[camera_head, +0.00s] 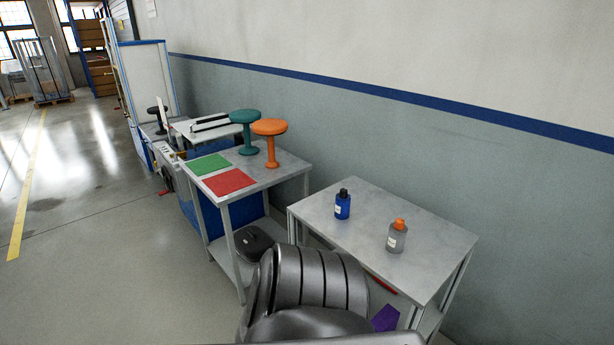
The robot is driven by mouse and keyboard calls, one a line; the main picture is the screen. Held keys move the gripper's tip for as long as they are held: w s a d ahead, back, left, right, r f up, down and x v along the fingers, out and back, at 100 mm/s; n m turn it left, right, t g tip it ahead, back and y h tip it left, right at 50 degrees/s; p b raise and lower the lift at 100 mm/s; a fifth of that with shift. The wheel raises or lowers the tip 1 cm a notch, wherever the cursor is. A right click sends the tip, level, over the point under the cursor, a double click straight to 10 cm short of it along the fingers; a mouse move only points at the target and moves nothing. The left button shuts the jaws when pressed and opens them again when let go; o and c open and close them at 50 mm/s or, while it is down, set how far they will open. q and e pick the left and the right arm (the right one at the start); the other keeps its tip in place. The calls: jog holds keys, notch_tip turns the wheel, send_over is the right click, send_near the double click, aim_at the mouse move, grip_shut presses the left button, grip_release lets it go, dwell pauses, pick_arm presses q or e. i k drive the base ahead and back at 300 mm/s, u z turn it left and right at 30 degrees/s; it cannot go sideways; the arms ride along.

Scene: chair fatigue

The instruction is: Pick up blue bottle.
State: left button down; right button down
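The blue bottle (342,206) has a black cap and a pale label. One of my arms shows at the bottom middle, in front of the table's near edge, and hides part of that edge and the shelf below. Neither gripper's fingers are in view. Nothing touches the blue bottle.
A grey bottle with an orange cap (397,236) stands right of the blue bottle. The left table (284,177) holds green (209,165) and red (229,181) sheets, a teal stool (244,128) and an orange stool (270,140). A wall runs behind. Open floor lies left.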

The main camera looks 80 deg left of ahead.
aim_at(343, 205)
jog(key=u, duration=0.6)
jog(key=k, duration=0.5)
jog(key=u, duration=0.1)
